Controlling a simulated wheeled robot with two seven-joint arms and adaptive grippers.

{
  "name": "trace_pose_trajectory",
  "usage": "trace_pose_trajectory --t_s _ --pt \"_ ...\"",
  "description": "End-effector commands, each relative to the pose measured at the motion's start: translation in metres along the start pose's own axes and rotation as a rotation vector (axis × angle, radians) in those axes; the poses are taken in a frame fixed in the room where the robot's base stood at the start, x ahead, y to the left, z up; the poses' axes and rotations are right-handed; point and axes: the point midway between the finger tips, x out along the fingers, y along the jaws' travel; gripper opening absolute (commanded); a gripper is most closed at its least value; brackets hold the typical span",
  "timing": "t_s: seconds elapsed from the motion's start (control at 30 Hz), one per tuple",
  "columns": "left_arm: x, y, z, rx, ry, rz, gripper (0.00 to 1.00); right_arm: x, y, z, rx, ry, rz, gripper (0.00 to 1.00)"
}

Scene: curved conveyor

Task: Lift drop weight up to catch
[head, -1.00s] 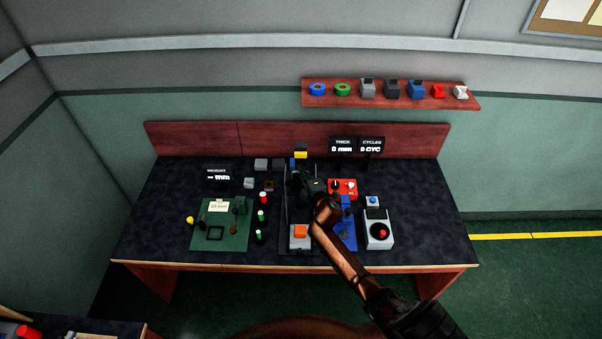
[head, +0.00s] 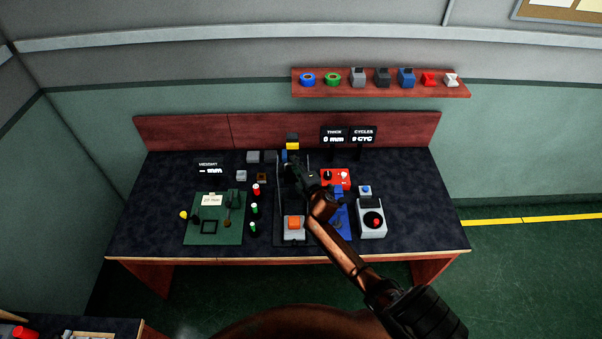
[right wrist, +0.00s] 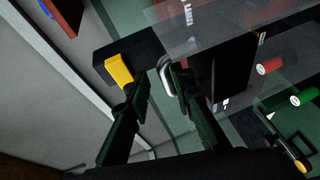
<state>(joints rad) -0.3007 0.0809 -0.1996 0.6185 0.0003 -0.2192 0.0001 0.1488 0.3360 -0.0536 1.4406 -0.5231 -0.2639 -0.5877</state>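The drop rig (head: 293,250) stands at the middle of the bench, with a clear guard and an orange-topped grey block (head: 293,224) at its front. A yellow part (head: 292,146), perhaps the catch, shows at its top and in the right wrist view (right wrist: 119,71). My right gripper (head: 292,170) is at the upper rig and hides what is below it. In the right wrist view, its fingers (right wrist: 163,82) are apart on either side of a silver handle (right wrist: 166,74) beside a dark block. I see no firm grip on the handle. My left gripper is out of view.
A green board (head: 228,232) lies at left, with red and green cylinders (head: 254,209) beside it. A red box (head: 335,179), a blue fixture and a grey button box (head: 371,220) stand close on the right. Displays (head: 348,134) stand behind. The bench's right end is clear.

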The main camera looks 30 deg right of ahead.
Motion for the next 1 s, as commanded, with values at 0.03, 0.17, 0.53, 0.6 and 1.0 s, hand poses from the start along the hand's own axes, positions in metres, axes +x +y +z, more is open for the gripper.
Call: trace_pose_trajectory --t_s 0.03,0.17,0.53,0.6,1.0 --pt "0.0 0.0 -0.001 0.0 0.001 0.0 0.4 -0.01 0.003 0.0 -0.003 0.002 0.005 0.17" --pt "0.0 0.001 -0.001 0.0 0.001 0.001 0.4 -0.039 0.002 0.001 -0.003 0.002 0.004 0.17" --pt "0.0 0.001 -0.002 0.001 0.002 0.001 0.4 -0.096 0.0 0.001 -0.001 0.0 0.001 0.17" --pt "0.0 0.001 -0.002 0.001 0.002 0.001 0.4 -0.099 0.0 0.001 -0.001 0.0 0.0 0.17" --pt "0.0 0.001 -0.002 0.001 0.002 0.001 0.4 -0.101 0.0 0.001 0.0 -0.001 -0.001 0.17"
